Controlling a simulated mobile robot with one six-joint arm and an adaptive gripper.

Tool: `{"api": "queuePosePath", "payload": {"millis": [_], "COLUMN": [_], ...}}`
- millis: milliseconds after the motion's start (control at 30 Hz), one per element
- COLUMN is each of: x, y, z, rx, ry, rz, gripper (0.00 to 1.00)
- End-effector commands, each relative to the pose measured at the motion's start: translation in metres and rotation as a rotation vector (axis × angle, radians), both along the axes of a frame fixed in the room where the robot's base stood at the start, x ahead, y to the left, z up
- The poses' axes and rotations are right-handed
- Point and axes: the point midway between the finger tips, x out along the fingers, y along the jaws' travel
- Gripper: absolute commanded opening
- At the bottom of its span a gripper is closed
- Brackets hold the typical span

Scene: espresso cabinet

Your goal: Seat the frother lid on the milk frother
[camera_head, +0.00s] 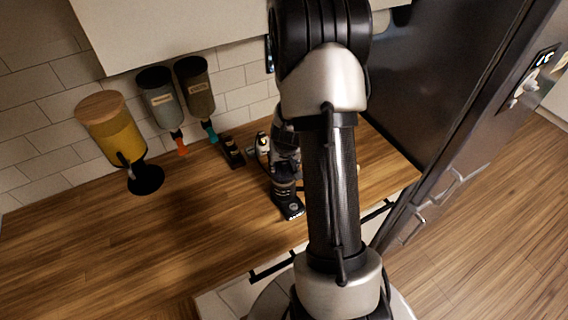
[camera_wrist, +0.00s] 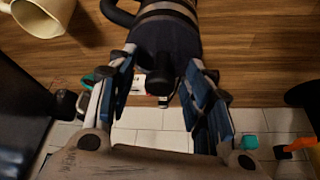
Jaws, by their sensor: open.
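My gripper (camera_wrist: 158,65) is open, its two blue-padded fingers on either side of a dark, banded round body (camera_wrist: 168,32), which looks like the milk frother. A dark loop like a handle stands out at its upper left. A short black knob-like part (camera_wrist: 160,78) shows between the fingers; I cannot tell whether it belongs to the frother lid. Contact between fingers and body is not clear. In the head view my arm hides most of this spot; a dark appliance base (camera_head: 288,203) with a small lit display shows on the counter beside it.
A cream mug (camera_wrist: 43,14) is at the wrist view's upper left. Dispensers (camera_head: 112,128) hang along the tiled wall, with a small dark box (camera_head: 231,151) and a little bottle (camera_head: 263,146) near them. A tall dark cabinet (camera_head: 440,80) bounds the right. The counter's left (camera_head: 110,235) is clear.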

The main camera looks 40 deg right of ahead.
Motion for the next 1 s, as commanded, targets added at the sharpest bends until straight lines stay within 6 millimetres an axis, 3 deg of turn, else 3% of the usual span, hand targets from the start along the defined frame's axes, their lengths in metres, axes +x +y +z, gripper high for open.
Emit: {"api": "queuePosePath", "payload": {"millis": [367,700,1000], "x": [-0.005,-0.075,-0.102], "y": [0.003,0.050,0.068], "z": [0.012,0.011,0.011], "rx": [0.001,0.001,0.000], "ry": [-0.002,0.001,0.000], "rz": [0.004,0.000,0.000], "gripper": [0.46,0.46,0.46]}}
